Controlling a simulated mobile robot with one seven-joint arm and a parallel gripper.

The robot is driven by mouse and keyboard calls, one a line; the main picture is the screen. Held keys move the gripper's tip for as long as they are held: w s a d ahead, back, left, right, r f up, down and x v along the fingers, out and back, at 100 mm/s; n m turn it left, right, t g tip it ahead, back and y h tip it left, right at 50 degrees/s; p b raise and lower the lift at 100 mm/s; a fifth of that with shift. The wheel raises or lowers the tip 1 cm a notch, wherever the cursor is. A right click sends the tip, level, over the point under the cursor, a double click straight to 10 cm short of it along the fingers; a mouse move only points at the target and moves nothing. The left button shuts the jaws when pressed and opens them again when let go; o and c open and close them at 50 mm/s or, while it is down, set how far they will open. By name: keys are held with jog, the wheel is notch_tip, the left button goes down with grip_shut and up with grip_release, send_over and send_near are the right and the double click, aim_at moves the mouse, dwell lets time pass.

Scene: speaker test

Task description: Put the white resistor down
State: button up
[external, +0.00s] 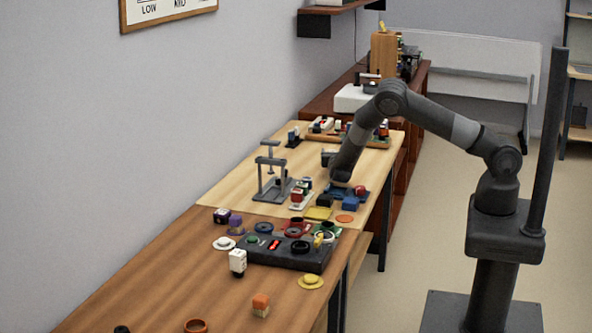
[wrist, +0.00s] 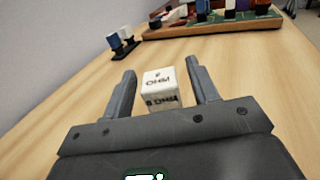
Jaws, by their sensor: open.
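The white resistor (wrist: 161,90) is a small white block with dark "8 OHM" lettering in the wrist view. It stands between the two open fingers of my gripper (wrist: 163,88), with a visible gap to the right finger and a narrower one to the left. It appears to rest on the light wooden table, but its lower edge is hidden by my gripper body. In the external view my gripper (external: 328,157) is low over the far light table; the resistor there cannot be made out.
A wooden-edged board (external: 345,137) with several parts lies beyond my gripper. A small dark holder (wrist: 122,45) with blue and white pieces is at its left. A grey press stand (external: 272,178) and several small parts are nearer. Another white block (external: 238,262) stands on the brown table.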

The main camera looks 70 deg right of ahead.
jog(key=v, duration=0.7)
jog(key=shift+a, duration=0.1)
jog(key=s+a+r+m+g+y, duration=0.2)
jog(key=s+r+m+g+y, duration=0.45)
jog(key=s+r+m, duration=0.8)
jog(key=s+a+r+m+t+y, duration=0.1)
jog(key=s+a+r+m+y, duration=0.1)
jog(key=s, duration=0.5)
jog(key=s+a+r+m+t+y, duration=0.2)
jog(key=s+a+r+m+y, duration=0.1)
jog(key=s+a+r, duration=0.3)
jog(key=s+a+r+m+t+y, duration=0.2)
jog(key=s+a+r+m+y, duration=0.1)
jog(key=s+a, duration=0.6)
jog(key=shift+s+r+y, duration=0.65)
jog(key=shift+r+y, duration=0.15)
jog(key=shift+y, duration=0.25)
